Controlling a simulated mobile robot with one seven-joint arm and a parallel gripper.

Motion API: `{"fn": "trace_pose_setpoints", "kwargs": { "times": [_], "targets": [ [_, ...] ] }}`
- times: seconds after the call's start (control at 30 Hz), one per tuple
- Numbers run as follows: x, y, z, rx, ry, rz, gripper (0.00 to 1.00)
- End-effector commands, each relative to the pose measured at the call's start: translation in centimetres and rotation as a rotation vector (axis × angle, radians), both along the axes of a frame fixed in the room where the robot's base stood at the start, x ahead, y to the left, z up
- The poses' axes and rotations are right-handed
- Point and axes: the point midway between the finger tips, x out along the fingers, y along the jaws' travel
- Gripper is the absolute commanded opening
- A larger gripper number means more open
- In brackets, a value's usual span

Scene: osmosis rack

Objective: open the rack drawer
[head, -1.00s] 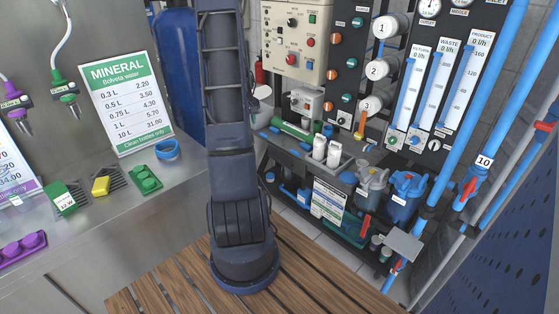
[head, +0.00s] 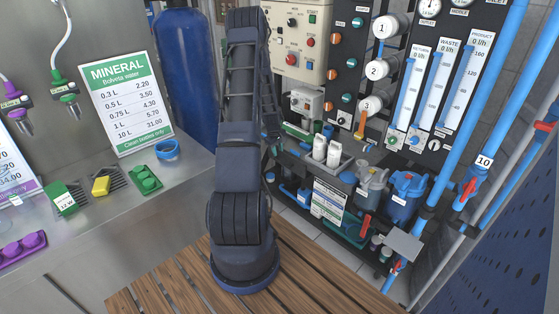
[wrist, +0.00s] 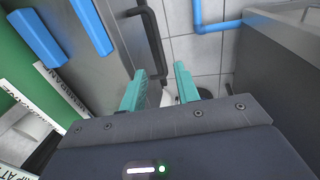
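The rack (head: 330,165) stands right of my arm in the head view, with a grey worktop and a lower shelf. Its drawer front cannot be made out clearly; my arm covers the rack's left end. In the wrist view a dark bar handle (wrist: 150,40) runs beyond my fingertips, its lower end near the left finger. I cannot tell from this view whether it touches. My gripper (wrist: 160,70) has two teal fingers spread apart, with nothing visibly held. In the head view my gripper (head: 272,140) is small and partly hidden, beside the rack's left end.
Blue pieces (wrist: 92,25) and a green panel lie left in the wrist view; a blue pipe (wrist: 225,25) and grey tiles lie beyond. A steel counter (head: 130,215) with a price sign is left. A blue tank (head: 187,70) stands behind my arm.

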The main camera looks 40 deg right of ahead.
Motion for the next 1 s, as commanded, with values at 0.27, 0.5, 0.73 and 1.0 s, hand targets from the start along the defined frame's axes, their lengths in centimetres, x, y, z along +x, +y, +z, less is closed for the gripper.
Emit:
{"fn": "trace_pose_setpoints", "kwargs": {
  "times": [0.27, 0.5, 0.73, 1.0],
  "targets": [
    [0.0, -0.8, -4.4, 0.001, 0.001, 0.0, 0.32],
    [0.0, -1.2, -6.6, 0.0, 0.0, -0.001, 0.32],
    [0.0, -1.3, -7.0, 0.0, 0.0, -0.001, 0.32],
    [0.0, -1.3, -7.0, 0.0, 0.0, -0.001, 0.12]
  ]
}}
